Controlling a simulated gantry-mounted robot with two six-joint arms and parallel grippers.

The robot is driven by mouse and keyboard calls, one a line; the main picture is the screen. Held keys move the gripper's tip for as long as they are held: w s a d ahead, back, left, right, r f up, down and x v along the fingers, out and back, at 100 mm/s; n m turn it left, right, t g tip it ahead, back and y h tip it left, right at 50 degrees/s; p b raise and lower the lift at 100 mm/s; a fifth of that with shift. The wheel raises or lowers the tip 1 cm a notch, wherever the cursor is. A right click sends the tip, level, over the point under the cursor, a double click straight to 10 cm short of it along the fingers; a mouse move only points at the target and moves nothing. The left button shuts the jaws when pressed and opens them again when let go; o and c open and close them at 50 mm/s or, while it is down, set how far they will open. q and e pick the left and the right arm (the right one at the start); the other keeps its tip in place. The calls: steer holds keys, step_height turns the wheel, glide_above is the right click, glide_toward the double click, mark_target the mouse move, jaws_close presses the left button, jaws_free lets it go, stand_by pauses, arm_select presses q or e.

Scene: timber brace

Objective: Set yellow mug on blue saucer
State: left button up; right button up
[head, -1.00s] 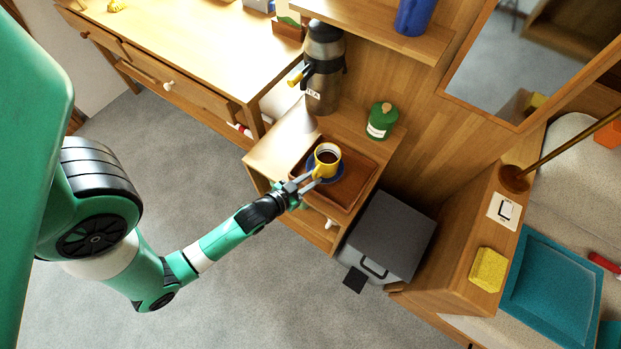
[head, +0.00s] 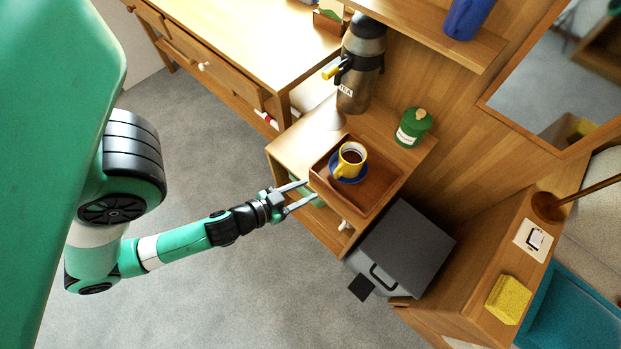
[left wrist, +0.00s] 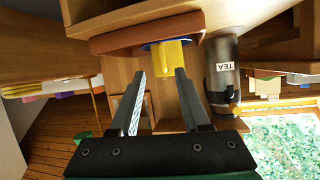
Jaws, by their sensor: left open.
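The yellow mug (head: 351,155), with dark liquid inside, stands upright on the blue saucer (head: 346,178) in a brown wooden tray (head: 376,200). My left gripper (head: 305,193) is open and empty, just outside the tray's near left edge and apart from the mug. In the left wrist view, the yellow mug (left wrist: 175,60) and a strip of the blue saucer (left wrist: 150,46) show beyond the open fingers (left wrist: 160,80). My right gripper is in neither view.
A steel tea flask (head: 361,65) stands behind the tray. A green lidded jar (head: 413,127) stands to its right. A grey bin (head: 405,248) is beside the cabinet. A yellow sponge (head: 508,299) lies on the counter at right. Floor is clear at lower left.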

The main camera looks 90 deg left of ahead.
arm_select(q)
steer(key=shift+s+d+r+b, duration=0.15)
steer(key=shift+s+r+b, duration=0.15)
steer(key=shift+s+r, duration=0.2)
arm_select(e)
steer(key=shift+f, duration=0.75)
arm_select(q)
steer(key=w+d+r+t, duration=0.2)
steer(key=w+r+t, duration=0.5)
steer(key=w+r, duration=1.55)
steer(key=w+d+r+m+t+h, duration=0.1)
steer(key=w+d+r+t, duration=0.1)
steer(key=r, duration=0.6)
steer(key=w+d+r+m+t+h, duration=0.1)
steer(key=d+r+t+h, duration=0.15)
steer(key=r, duration=0.65)
steer(key=s+d+r+m+t+h, duration=0.2)
steer(key=d+r, duration=0.1)
steer(key=r, duration=0.6)
steer(key=s+d+r+m+t+h, duration=0.2)
steer(key=d+r+h, duration=0.1)
steer(key=r, duration=0.6)
steer(key=shift+s+d+r+h, duration=0.35)
steer(key=shift+s+d, duration=0.05)
steer(key=shift+d, duration=0.15)
